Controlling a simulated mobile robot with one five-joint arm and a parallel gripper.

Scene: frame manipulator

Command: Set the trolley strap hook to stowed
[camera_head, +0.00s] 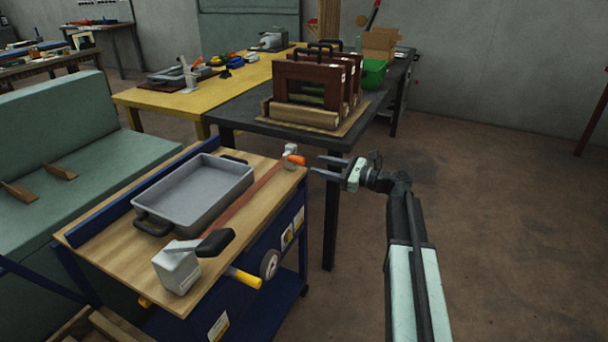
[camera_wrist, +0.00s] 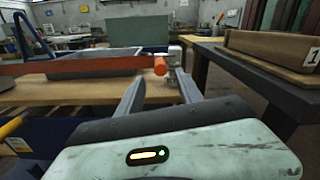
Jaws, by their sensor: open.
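The trolley (camera_head: 130,240) has a wooden top and a blue frame. A reddish strap (camera_head: 250,191) runs along its top, from a grey block with a black lever (camera_head: 214,243) to a small grey fitting (camera_head: 290,149) at the far right corner. The orange-tipped hook handle (camera_head: 296,159) sticks out from that fitting. My gripper (camera_head: 316,165) is open and empty, just right of the orange tip and apart from it. In the wrist view the orange tip (camera_wrist: 160,66) shows ahead, between the open fingers (camera_wrist: 159,82). How the hook is seated is too small to tell.
A grey tray (camera_head: 157,213) sits on the trolley beside the strap. A dark table (camera_head: 266,131) with framed panels (camera_head: 307,84) stands close behind my gripper. A green bench (camera_head: 60,150) is at left. The floor at right (camera_head: 500,220) is clear.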

